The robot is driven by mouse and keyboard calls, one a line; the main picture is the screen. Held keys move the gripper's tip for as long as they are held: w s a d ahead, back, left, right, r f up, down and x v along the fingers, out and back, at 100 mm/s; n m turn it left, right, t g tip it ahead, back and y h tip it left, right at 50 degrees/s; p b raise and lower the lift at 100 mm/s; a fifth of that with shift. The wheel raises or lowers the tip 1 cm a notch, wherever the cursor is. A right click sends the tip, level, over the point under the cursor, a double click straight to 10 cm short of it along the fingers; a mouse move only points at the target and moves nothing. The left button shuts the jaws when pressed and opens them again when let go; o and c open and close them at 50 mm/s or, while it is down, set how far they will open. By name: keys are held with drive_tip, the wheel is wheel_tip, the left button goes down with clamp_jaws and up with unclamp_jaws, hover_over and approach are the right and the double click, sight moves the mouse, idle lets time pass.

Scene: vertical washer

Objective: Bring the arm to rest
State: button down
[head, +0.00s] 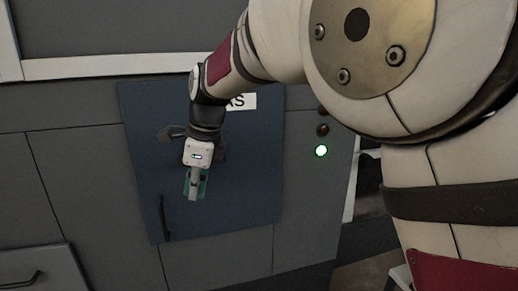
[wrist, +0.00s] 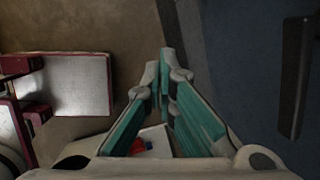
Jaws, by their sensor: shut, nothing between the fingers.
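My gripper (head: 195,186) hangs at the end of my arm in front of a blue washer door (head: 250,185) and points downward in the head view. In the wrist view my gripper (wrist: 165,60) has its two teal-padded fingers together at the tips, with nothing held between them. The blue door fills the right side of the wrist view (wrist: 235,60). Its dark handle (head: 164,218) is at the lower left of the door in the head view, and a dark bar shows at the right of the wrist view (wrist: 293,80). The door looks closed.
A green lit button (head: 320,151) sits right of the door, below darker buttons (head: 322,130). Grey panels (head: 85,185) surround the door. A drawer (head: 40,270) with a handle is at lower left. Brown floor (wrist: 130,30) shows below my gripper.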

drive_tip(key=s+d+r+n+t, duration=0.1)
drive_tip(key=s+d+r+n, duration=0.15)
drive_tip(key=d, duration=0.55)
drive_tip(key=s+d+r+n+t, duration=0.1)
drive_tip(key=s+d+r+n, duration=0.2)
drive_tip(key=d, duration=0.4)
drive_tip(key=s+d+r+n, duration=0.2)
drive_tip(key=s+d+n, duration=0.15)
drive_tip(key=d, duration=0.45)
drive_tip(key=s+d+f+n+t+h, duration=0.1)
drive_tip(key=s+d+f+n, duration=0.1)
drive_tip(key=s+d+n, duration=0.2)
drive_tip(key=s+d+f+n+t+h, duration=0.1)
drive_tip(key=s+d+f+n+h, duration=0.1)
drive_tip(key=s+d, duration=0.6)
drive_tip(key=s+f+n, duration=0.1)
drive_tip(key=s+n, duration=0.1)
drive_tip(key=s, duration=0.1)
drive_tip(key=shift+s, duration=0.4)
